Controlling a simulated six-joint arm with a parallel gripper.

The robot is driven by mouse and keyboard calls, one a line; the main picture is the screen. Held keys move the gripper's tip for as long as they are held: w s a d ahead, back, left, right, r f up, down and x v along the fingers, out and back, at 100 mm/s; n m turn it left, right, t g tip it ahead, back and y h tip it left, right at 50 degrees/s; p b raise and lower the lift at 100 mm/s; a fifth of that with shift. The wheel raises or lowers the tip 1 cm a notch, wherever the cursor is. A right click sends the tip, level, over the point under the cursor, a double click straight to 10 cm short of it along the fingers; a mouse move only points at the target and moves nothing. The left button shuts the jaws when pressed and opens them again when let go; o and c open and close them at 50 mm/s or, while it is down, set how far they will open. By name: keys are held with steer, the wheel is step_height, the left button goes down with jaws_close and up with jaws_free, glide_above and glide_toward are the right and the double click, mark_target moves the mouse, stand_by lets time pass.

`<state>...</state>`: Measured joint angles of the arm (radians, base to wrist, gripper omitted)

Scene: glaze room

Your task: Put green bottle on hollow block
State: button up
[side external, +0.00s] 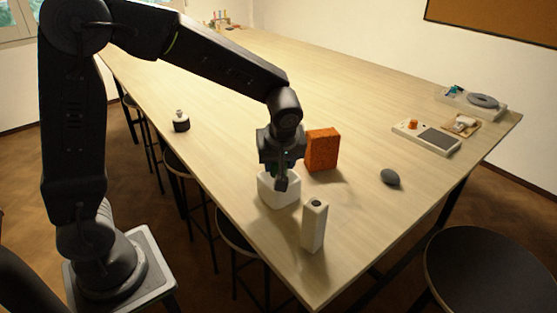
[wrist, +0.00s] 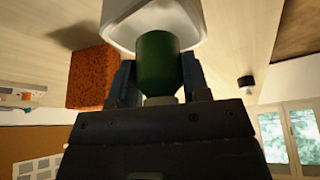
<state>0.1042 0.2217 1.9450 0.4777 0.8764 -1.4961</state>
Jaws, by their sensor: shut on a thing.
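My gripper (wrist: 160,88) is shut on the green bottle (wrist: 158,62), whose far end overlaps the opening of a white square pot (wrist: 112,14). In the side view my gripper (side external: 283,178) is directly over this white pot (side external: 278,194), and the bottle is mostly hidden by the jaws. I cannot tell whether the bottle touches the pot. A tall white block (side external: 313,228) with a dark round hole in its top stands upright near the table's front corner, to the right of the pot. It looks like the hollow block.
An orange-red rough block (side external: 322,149) stands just behind the pot. A dark grey stone (side external: 390,177) lies to the right. A small dark bottle with a white top (side external: 181,121) stands at the left edge. Trays and a scale (side external: 427,136) sit far right. The table's middle is clear.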

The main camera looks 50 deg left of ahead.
steer(key=o, duration=0.9)
steer(key=shift+f, duration=0.1)
steer(key=v, duration=1.1)
steer(key=shift+s+a+m+t+h, duration=0.15)
steer(key=shift+s+m+t+h, duration=0.5)
steer(key=shift+s+m, duration=1.8)
steer(key=shift+s+a+m+t+h, duration=0.15)
steer(key=shift+s+m+t+h, duration=0.45)
steer(key=shift+s+m, duration=1.9)
steer(key=shift+s+a+m+t+h, duration=0.2)
steer(key=shift+s+m+t+h, duration=0.8)
steer(key=shift+s, duration=2.5)
steer(key=shift+m+g+y, duration=0.35)
steer(key=shift+g, duration=0.1)
